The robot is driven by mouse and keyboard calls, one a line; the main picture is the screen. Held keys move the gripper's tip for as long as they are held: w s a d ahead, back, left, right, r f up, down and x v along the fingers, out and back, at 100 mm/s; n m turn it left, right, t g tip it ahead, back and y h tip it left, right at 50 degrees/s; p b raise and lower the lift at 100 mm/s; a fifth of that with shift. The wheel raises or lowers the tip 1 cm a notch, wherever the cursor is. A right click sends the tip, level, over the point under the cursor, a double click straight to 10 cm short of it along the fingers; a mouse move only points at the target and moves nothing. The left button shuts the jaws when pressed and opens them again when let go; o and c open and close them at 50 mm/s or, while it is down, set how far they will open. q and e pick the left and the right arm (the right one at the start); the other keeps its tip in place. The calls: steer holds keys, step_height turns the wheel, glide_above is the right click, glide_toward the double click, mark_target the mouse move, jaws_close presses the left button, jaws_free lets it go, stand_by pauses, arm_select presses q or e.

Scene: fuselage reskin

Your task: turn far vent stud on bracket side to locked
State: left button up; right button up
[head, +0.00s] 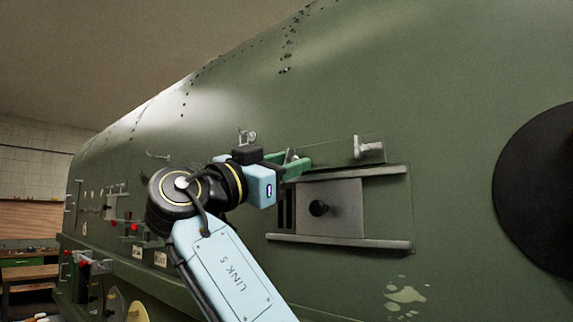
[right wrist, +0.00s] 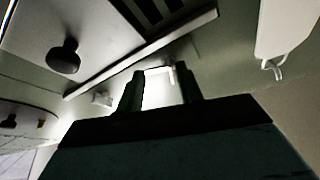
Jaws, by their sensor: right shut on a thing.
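In the right wrist view the fingers (right wrist: 162,88) stand on either side of a small pale piece (right wrist: 171,76) against a bright patch. The stud's turn angle cannot be read. My left gripper is not in view.
A silver bracket (head: 368,150) stands out from the skin right of the fingers, and a smaller fitting (head: 247,137) sits to their upper left. A large black disc (head: 540,188) is at the right. Red-tipped fittings (head: 115,224) line the fuselage farther left.

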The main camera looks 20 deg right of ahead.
steer(key=shift+m, duration=0.3)
steer(key=o, duration=1)
steer(key=shift+b+v, duration=1.45)
steer(key=shift+v, duration=5.3)
steer(key=shift+w, duration=0.15)
steer(key=shift+c, duration=0.5)
